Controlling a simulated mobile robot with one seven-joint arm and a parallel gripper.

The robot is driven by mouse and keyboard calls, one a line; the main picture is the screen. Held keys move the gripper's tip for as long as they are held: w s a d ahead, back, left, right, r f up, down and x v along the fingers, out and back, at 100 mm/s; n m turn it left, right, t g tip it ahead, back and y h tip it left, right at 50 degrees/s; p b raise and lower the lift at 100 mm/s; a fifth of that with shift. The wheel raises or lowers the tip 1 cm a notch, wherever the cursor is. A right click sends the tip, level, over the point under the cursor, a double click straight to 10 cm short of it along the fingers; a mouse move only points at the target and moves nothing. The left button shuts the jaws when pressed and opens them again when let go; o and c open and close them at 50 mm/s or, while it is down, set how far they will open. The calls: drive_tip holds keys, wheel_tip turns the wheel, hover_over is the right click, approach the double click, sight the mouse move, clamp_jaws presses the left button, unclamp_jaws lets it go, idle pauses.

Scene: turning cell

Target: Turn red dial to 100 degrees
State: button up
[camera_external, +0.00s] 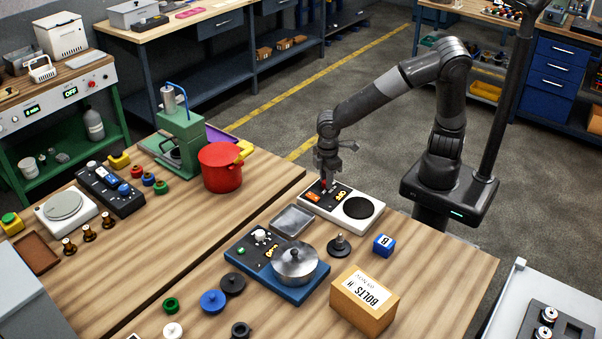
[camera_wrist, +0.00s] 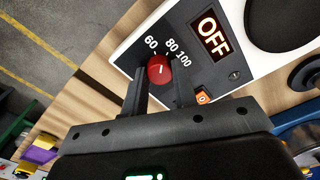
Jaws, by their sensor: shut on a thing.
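The red dial (camera_wrist: 159,66) is on the dark panel of a white device (camera_wrist: 128,42), with the printed marks 60, 80 and 100 around its far side. A small pale line shows on its face, but I cannot read its exact setting. My gripper (camera_wrist: 158,76) has one finger on each side of the dial and is shut on it. In the external view my gripper (camera_external: 325,179) reaches down over the left part of the white device (camera_external: 372,222) and largely hides the dial. The device's display (camera_wrist: 213,34) reads OFF.
A small orange switch (camera_wrist: 203,97) sits near the right finger. The device has a black round plate (camera_external: 357,208). A metal tray (camera_external: 292,221), a blue unit with a steel pot (camera_external: 295,262) and a red pot (camera_external: 219,169) stand nearby on the wooden table.

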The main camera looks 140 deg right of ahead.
drive_tip(key=m, duration=0.6)
drive_tip(key=shift+m, duration=0.3)
drive_tip(key=m, duration=0.6)
idle(0.4)
drive_tip(key=o, duration=1)
wheel_tip(320, 180, up, 11)
drive_tip(key=shift+f, duration=0.15)
